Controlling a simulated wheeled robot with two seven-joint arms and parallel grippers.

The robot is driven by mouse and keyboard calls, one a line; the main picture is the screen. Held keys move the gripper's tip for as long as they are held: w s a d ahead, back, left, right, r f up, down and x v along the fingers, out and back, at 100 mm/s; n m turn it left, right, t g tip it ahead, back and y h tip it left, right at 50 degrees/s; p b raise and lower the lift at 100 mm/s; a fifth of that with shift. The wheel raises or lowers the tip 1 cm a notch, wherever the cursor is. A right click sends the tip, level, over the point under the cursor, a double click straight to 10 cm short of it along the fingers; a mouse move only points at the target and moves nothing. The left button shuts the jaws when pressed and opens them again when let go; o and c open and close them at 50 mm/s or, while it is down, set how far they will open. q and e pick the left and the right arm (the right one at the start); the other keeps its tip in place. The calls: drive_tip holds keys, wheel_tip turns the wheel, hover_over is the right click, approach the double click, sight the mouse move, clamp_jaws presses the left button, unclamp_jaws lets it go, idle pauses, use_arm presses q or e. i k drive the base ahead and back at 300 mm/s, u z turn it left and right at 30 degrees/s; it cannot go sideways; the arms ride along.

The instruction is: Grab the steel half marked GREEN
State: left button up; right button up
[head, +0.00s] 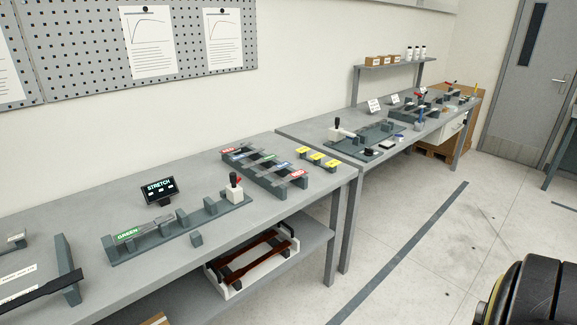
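The steel half marked GREEN (129,235) lies at the left end of a long dark grey fixture (180,229) on the near table. Its green label faces up, and a grey metal part extends from it to the right, resting on the fixture's blocks. A white block with a black and red handle (234,189) stands at the fixture's right end. Neither of my grippers shows in the head view.
A STRETCH display (159,191) stands behind the fixture. A rack with red- and blue-marked pieces (263,168) and yellow-marked pieces (318,158) sit further right. A black bar (40,291) lies front left. A bin with brown bars (250,261) is on the lower shelf.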

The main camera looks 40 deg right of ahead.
sight(267, 157)
drive_tip(key=z, duration=1.05)
drive_tip(key=i, duration=1.35)
drive_tip(key=z, duration=0.45)
